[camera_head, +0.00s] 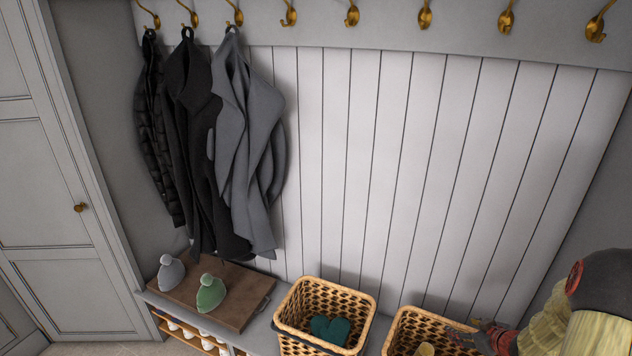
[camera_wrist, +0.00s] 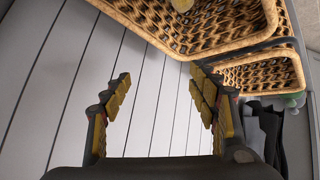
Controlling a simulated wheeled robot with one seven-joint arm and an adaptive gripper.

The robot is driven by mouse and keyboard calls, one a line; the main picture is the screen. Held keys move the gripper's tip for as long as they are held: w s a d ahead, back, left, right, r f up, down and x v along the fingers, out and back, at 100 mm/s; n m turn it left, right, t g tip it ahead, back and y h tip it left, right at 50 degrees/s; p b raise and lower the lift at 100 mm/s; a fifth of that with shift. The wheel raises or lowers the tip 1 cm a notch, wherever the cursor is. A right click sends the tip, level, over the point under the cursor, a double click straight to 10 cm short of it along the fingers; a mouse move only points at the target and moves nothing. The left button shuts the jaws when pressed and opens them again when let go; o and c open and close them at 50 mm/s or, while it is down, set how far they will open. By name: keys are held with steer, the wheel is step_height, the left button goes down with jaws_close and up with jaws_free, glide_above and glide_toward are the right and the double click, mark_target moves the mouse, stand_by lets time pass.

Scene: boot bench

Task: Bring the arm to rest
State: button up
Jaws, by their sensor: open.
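My gripper (camera_head: 470,338) is at the lower right of the head view, beside and partly in front of the right wicker basket (camera_head: 408,318). In the wrist view my gripper (camera_wrist: 159,77) has its two yellow-padded fingers spread apart with nothing between them. Behind them is the white panelled wall. My arm (camera_head: 585,300) comes in from the right edge of the head view.
The right basket (camera_wrist: 225,45) holds a tan item (camera_head: 425,349). The left basket (camera_head: 325,290) holds a teal item (camera_head: 330,329). Coats (camera_head: 245,130) hang left; several right-hand hooks (camera_head: 425,18) are bare.

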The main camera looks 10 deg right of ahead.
steer(key=w+a+r+h+b, duration=0.2)
steer(key=a+r+h, duration=0.1)
steer(key=r, duration=0.9)
steer(key=s+a+r+m+g+h+b, duration=0.15)
steer(key=s+a+r, duration=0.25)
steer(key=a+r, duration=0.4)
steer(key=s+a+r+g+y+b, duration=0.1)
steer(key=s+a+y, duration=0.1)
steer(key=s+a, duration=0.9)
steer(key=s+a+r+m+g+y+b, duration=0.1)
steer(key=s+a+r+y+b, duration=0.1)
steer(key=s+a, duration=0.8)
steer(key=a+y, duration=0.1)
steer(key=a, duration=0.2)
steer(key=shift+s, duration=0.4)
